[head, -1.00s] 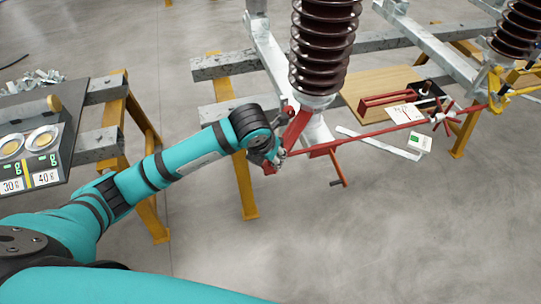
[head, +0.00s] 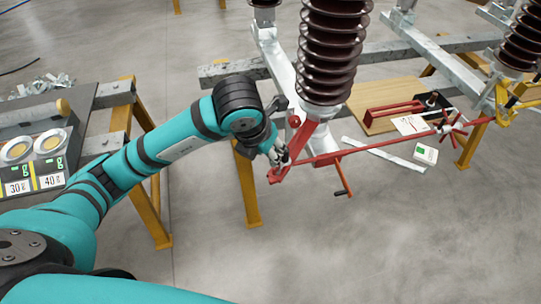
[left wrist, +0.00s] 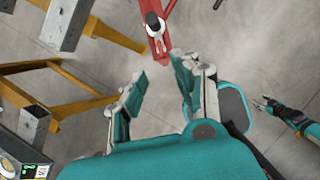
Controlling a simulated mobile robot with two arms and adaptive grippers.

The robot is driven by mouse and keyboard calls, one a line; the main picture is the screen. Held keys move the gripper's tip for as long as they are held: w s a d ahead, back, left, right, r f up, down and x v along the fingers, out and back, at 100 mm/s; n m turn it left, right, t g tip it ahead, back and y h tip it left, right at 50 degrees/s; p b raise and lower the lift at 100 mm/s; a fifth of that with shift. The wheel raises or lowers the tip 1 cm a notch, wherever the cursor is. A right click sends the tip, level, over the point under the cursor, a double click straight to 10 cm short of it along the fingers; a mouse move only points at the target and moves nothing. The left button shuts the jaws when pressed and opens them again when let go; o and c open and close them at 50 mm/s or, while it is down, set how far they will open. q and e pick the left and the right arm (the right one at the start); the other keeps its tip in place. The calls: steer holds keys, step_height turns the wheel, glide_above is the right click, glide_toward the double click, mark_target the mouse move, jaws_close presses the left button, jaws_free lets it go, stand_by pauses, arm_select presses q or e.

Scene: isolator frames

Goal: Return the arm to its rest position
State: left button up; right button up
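My left arm (head: 170,140) reaches across the head view from the left. Its gripper (head: 279,156) appears beside the lower end of a red lever (head: 300,140) under a brown ribbed insulator (head: 328,55).
A long red rod (head: 390,142) runs right from the lever. Galvanized beams (head: 232,70) on yellow trestles (head: 246,190) stand around the arm. A panel with scales (head: 35,165) is at left. A wooden board (head: 372,122) lies at right. The front floor is clear.

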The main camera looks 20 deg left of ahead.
arm_select(q)
steer(key=shift+s+r, duration=0.15)
steer(key=shift+r, duration=0.1)
stand_by(0.3)
